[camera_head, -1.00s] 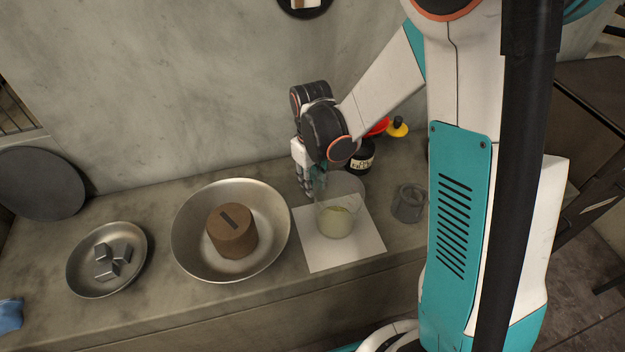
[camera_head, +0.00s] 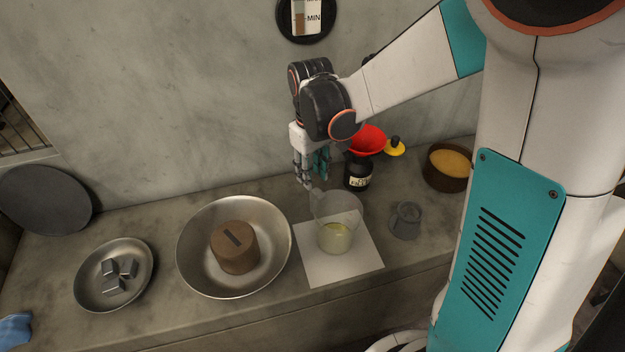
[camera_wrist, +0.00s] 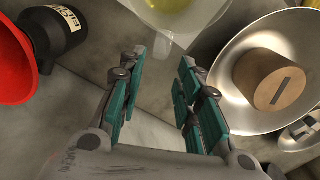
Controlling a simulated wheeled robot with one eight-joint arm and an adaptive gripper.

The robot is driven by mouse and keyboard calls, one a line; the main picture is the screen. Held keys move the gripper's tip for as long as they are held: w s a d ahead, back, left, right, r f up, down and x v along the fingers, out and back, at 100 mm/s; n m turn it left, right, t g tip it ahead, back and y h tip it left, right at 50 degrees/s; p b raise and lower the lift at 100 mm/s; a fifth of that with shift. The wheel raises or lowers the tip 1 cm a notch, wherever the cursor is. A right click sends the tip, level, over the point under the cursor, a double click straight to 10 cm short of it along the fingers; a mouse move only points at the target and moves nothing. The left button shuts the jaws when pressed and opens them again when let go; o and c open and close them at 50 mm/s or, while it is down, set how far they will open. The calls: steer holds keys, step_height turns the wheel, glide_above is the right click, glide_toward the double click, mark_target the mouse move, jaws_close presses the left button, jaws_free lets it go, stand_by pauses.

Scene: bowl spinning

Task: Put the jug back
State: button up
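A clear jug (camera_head: 336,222) with pale yellow liquid in its bottom stands upright on a white square mat (camera_head: 312,262) on the counter. In the wrist view the jug (camera_wrist: 185,12) is at the top edge, partly cut off, with what looks like its handle or spout pointing toward the fingers. My gripper (camera_head: 313,180) is behind and slightly above the jug's rim. In the wrist view my gripper (camera_wrist: 163,72) is open, its teal finger pads apart with nothing held between them.
A steel bowl (camera_head: 190,255) holding a brown slotted weight (camera_head: 236,250) is left of the mat. A dish of grey cubes (camera_head: 88,285) is farther left. A dark bottle (camera_head: 358,174) with a red funnel (camera_head: 368,139), a grey cup (camera_head: 405,220) and a brown bowl (camera_head: 447,184) are to the right.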

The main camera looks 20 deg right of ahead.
step_height(320, 180, up, 2)
steer(key=shift+s+r, duration=0.1)
steer(key=shift+r, duration=0.05)
steer(key=s+d+r+m+t, duration=0.4)
steer(key=s+r+t, duration=0.3)
steer(key=s+r, duration=0.4)
steer(key=s, duration=0.4)
steer(key=shift+s+d+r, duration=0.15)
steer(key=shift+s+r, duration=0.1)
steer(key=shift+s, duration=0.05)
